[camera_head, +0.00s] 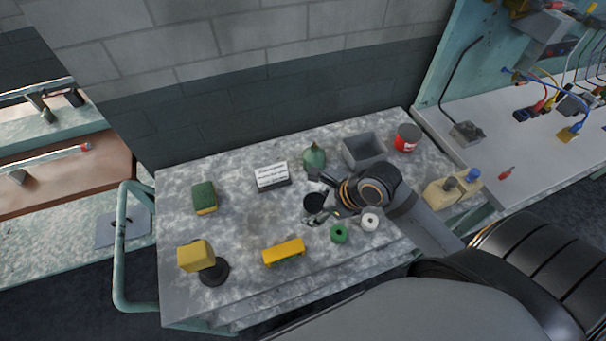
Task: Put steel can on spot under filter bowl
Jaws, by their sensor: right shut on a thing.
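My right gripper (318,200) reaches in from the right over the middle of the bench. Its fingers are shut around a dark round thing (313,203), partly hidden by them. I cannot tell for sure whether this is the steel can, or whether it touches the bench. A yellow block (195,255) stands at the front left, over or beside a dark round disc (216,272). I cannot tell whether these are the filter bowl and its spot. My left gripper is not in view.
On the speckled bench (240,225) are a green-and-yellow sponge (204,197), a white label (271,176), a green bulb-shaped thing (314,156), a grey bin (364,150), a red can (407,138), a yellow block (284,252), and green (339,233) and white (369,222) rolls. The centre left is clear.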

